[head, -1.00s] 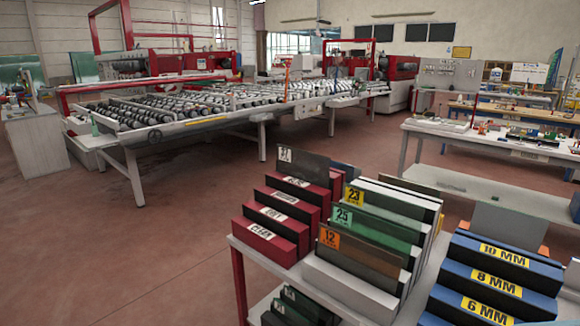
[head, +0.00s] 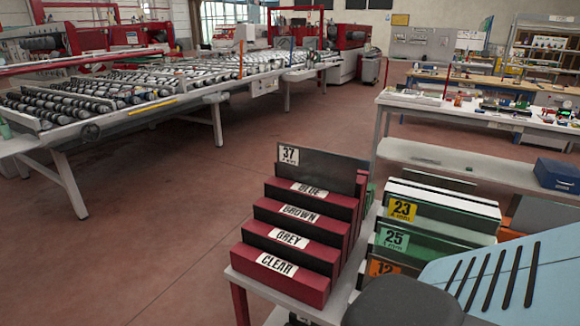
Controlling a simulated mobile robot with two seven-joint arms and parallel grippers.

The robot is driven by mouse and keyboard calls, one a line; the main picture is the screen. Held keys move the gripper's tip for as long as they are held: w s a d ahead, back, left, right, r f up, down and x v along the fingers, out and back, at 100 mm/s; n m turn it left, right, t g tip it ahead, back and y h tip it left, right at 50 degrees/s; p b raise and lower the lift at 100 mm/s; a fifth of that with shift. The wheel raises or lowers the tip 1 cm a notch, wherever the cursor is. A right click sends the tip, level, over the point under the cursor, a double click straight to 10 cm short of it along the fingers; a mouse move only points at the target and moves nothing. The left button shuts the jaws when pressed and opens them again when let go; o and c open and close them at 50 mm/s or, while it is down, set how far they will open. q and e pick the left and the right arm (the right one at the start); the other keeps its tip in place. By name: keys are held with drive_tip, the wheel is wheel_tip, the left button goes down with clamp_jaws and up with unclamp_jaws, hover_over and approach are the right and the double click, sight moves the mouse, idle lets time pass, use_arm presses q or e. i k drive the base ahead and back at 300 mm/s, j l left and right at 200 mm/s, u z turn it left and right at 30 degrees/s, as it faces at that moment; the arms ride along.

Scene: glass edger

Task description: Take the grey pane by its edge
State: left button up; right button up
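A stepped dark-red rack (head: 343,230) stands on the near trolley, with rows labelled CLEAR, GREY, BROWN and BLUE from front to back. One dark grey pane (head: 335,168) tagged 37 stands upright at its back, behind the BLUE label. Its top edge is free. No pane shows standing in the row labelled GREY (head: 289,239). Neither of my grippers is in view. A pale blue slotted part and a dark rounded part of mine (head: 505,280) fill the lower right corner and hide what is behind them.
Right of the red rack, a second rack holds panes tagged 23 (head: 403,210), 25 (head: 395,238) and 12, partly covered by my arm. A roller machine (head: 130,105) is at the left. A cluttered bench (head: 480,115) is behind right. The middle floor is clear.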

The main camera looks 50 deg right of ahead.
sight(327, 172)
drive_tip(key=i, duration=2.25)
drive_tip(key=z, duration=4.2)
